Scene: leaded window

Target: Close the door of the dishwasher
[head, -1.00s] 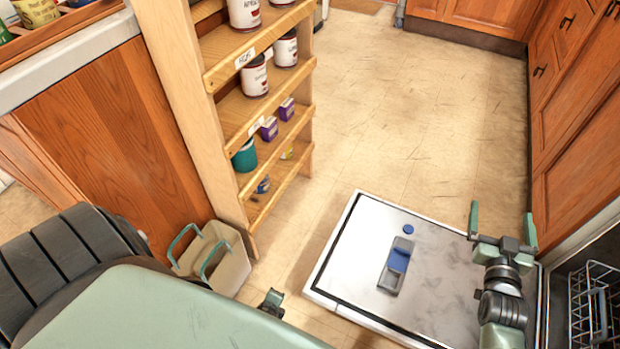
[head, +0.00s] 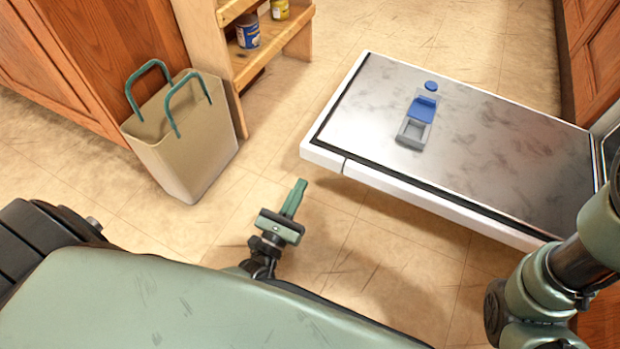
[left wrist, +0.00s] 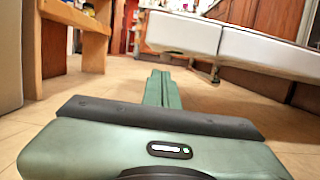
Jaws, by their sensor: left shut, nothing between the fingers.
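The dishwasher door (head: 490,150) is folded down and lies flat, open, a little above the floor, with its metal inner face up. A blue and grey detergent dispenser (head: 417,120) sits on that face. The door's white edge also shows at the upper right of the left wrist view (left wrist: 270,52), with part of its underside. My left gripper (head: 299,185) is shut and empty, low over the floor, apart from the door and to the left of its near corner. Its closed fingers show in the left wrist view (left wrist: 160,78). My right arm enters at the right edge; its gripper is out of view.
A beige bag (head: 185,140) with teal handles stands on the floor at left, beside a wooden shelf (head: 275,55) holding cans. Wooden cabinets line the right side. The floor (head: 275,165) between bag and door is clear.

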